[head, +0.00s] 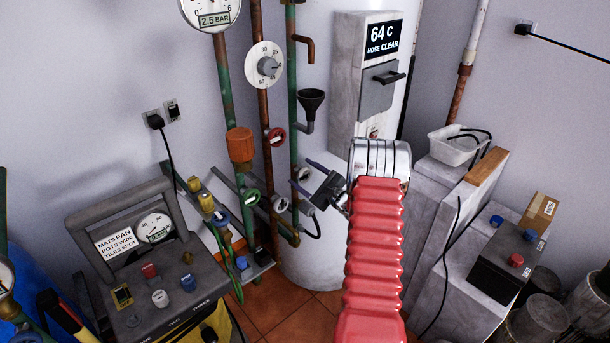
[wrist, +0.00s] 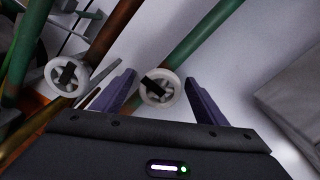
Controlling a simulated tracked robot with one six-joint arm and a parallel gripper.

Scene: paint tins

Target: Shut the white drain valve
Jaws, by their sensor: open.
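Two white valve wheels show. One (head: 304,173) is on the green pipe with the black funnel. The other (head: 280,204) is lower and to its left. I cannot tell by label which is the drain valve. My gripper (head: 299,172) is open, with its fingers pointing up-left around the upper white wheel. In the wrist view that wheel (wrist: 158,88) sits between the two fingers (wrist: 160,77), with gaps on both sides and a black bar across its face. The other white wheel (wrist: 67,76) lies outside the left finger.
A red wheel (head: 276,136) and a green wheel (head: 251,197) are on nearby pipes. The black funnel (head: 311,100) hangs above the gripper. A white cylinder (head: 300,255) stands behind. A control box (head: 165,270) is at lower left. Floor tiles are bare below.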

